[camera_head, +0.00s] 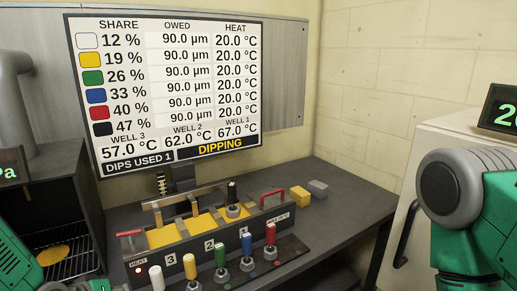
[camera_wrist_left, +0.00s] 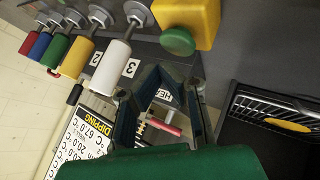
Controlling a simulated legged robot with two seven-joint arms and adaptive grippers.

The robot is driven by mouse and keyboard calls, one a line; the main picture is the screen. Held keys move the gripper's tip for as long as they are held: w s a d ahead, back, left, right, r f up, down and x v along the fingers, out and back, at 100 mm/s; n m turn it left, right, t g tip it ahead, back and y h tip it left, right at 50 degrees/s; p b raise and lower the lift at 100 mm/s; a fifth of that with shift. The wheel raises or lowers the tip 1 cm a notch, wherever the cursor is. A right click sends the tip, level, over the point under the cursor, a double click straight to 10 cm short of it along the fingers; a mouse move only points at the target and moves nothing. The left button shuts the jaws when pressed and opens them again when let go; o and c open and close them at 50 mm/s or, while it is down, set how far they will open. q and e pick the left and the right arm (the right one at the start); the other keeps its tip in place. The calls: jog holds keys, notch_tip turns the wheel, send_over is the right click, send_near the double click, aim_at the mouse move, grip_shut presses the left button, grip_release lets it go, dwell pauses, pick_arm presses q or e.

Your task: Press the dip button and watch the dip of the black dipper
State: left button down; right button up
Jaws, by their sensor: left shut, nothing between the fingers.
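The black dipper (camera_head: 232,195) stands upright at the rightmost well of the wax bath (camera_head: 185,247), near the label 1; its lower part is hidden. The screen (camera_head: 165,90) reads DIPPING, with DIPS USED 1 and black at 47 %. A yellow box (camera_wrist_left: 205,18) with a round green button (camera_wrist_left: 178,41) shows in the left wrist view. My left gripper (camera_wrist_left: 157,72) is shut and empty, its fingertips close to that button; I cannot tell whether they touch it. The button is not visible in the head view. My right arm shows at the right, but its gripper is out of view.
White (camera_head: 157,278), yellow (camera_head: 190,266), green (camera_head: 220,254), blue (camera_head: 247,244) and red (camera_head: 271,233) dippers stand along the bath's front. Yellow and grey blocks lie at the bench's back right. A dark oven with a rack (camera_head: 70,265) is at left.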

pick_arm(q)
jog(key=shift+r, duration=0.1)
notch_tip(320, 180, up, 6)
jog(key=p, duration=0.5)
dwell(0.5)
jog(key=s+d+f+m+g+y+b, duration=0.1)
jog(key=s+f+m+g+b, duration=0.1)
jog(key=s+f, duration=0.5)
jog(key=s+d+f+m+g+b, duration=0.1)
jog(key=s+f+m+g+b, duration=0.1)
jog(key=s+f, duration=0.5)
jog(key=s+d+f+m+g+y+b, duration=0.1)
jog(key=s+f, duration=0.6)
jog(key=s, duration=0.9)
jog(key=m+g+b, duration=0.1)
jog(key=g+b, duration=0.1)
jog(key=g, duration=0.1)
jog(key=shift+d+y, duration=0.2)
jog(key=shift+y, duration=0.1)
jog(key=shift+a+f, duration=0.1)
jog(key=shift+f, duration=0.05)
